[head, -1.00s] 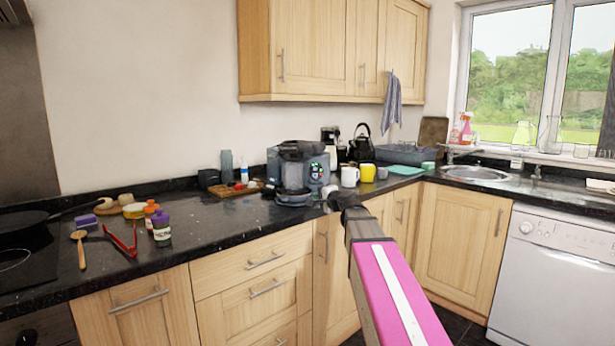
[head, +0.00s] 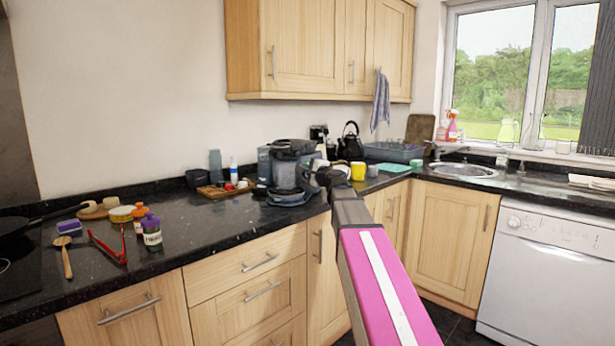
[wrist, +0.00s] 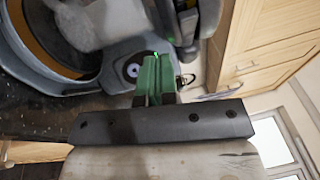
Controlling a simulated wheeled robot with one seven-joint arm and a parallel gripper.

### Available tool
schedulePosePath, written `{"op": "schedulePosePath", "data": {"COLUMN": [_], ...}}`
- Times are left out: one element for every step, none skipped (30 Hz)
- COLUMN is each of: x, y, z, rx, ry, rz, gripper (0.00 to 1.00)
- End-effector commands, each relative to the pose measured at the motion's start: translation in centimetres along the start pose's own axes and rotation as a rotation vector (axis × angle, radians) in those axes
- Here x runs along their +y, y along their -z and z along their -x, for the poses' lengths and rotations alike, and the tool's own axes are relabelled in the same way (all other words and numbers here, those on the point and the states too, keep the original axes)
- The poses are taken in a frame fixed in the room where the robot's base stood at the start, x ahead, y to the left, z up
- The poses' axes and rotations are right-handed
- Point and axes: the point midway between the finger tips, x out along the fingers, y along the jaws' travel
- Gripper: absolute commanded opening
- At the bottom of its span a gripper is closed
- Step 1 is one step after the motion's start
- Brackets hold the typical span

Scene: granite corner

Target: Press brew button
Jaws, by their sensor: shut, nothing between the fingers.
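The coffee machine (head: 287,172), dark grey with a jug in its middle, stands on the black granite counter. My arm reaches to its right front side in the head view, and the gripper end hides part of that side. In the wrist view my gripper (wrist: 157,60) has its green fingers shut together, with nothing between them. The fingertips are at or very close to the coffee machine's body (wrist: 120,50). A small green light shows at the tips, and a round dark-centred knob (wrist: 132,70) sits just left of them. I cannot tell whether the tips touch the button.
A yellow mug (head: 358,171) and a black kettle (head: 350,142) stand right of the machine. A wooden board (head: 222,190) with small items lies to its left. The counter between is clear.

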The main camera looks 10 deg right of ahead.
Motion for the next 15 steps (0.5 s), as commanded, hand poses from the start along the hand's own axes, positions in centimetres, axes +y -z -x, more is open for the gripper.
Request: {"op": "schedulePosePath", "data": {"x": [0.2, 0.4, 0.7, 0.9, 1.1, 1.3, 1.5, 1.7, 1.9, 2.1, 2.3, 2.6, 2.8, 3.0, 3.1], "y": [0.3, 0.5, 0.8, 0.9, 1.1, 1.4, 1.6, 1.8, 2.1, 2.3, 2.5, 2.7, 2.9, 3.0, 3.2], "z": [-0.5, -0.7, -1.1, -1.3, -1.6, -2.0, -2.2, -2.5, -2.9, -3.1, -3.4, -3.7, -4.0, -4.2, -4.5], "rx": [0.0, 0.0, 0.0, 0.0, 0.0, 0.0, 0.0, 0.0, 0.0, 0.0, 0.0, 0.0, 0.0, 0.0, 0.0], "ry": [-0.001, -0.001, -0.001, -0.001, -0.001, -0.002, -0.001, -0.001, -0.001, -0.001, -0.001, -0.001, -0.001, -0.001, -0.001], "rz": [0.0, 0.0, -0.001, -0.001, -0.001, 0.0, 0.0, -0.001, -0.001, 0.0, 0.0, 0.0, -0.001, -0.001, 0.0], "gripper": [0.0, 0.0, 0.0, 0.0, 0.0, 0.0, 0.0, 0.0, 0.0, 0.0, 0.0, 0.0, 0.0, 0.0, 0.0]}}
